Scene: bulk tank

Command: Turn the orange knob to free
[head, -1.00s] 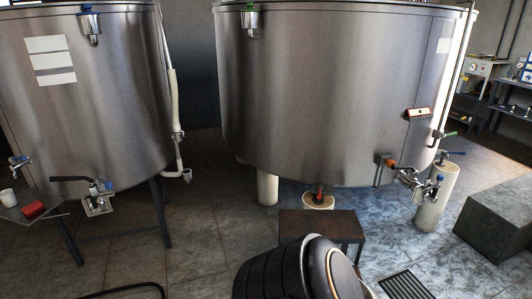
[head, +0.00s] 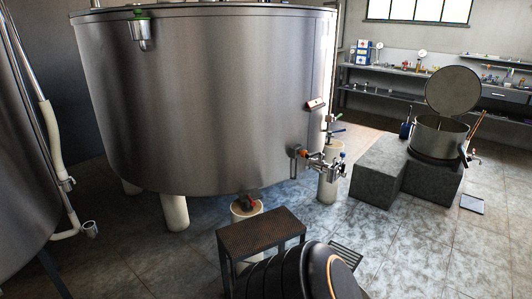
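A small orange part (head: 305,153), which looks like the orange knob, sits on the metal valve fitting (head: 322,162) low on the right side of the large steel tank (head: 205,100). It is small and far off, so I cannot tell which way it is turned. Neither of my grippers is in view. Only a dark, ridged part of my own body shows at the bottom, well apart from the valve.
A dark step (head: 262,231) stands in front of the tank. A floor drain (head: 346,256) lies to its right. Grey blocks (head: 365,170) stand right of the valve, with a lidded pot (head: 440,135). The tiled floor between is mostly clear.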

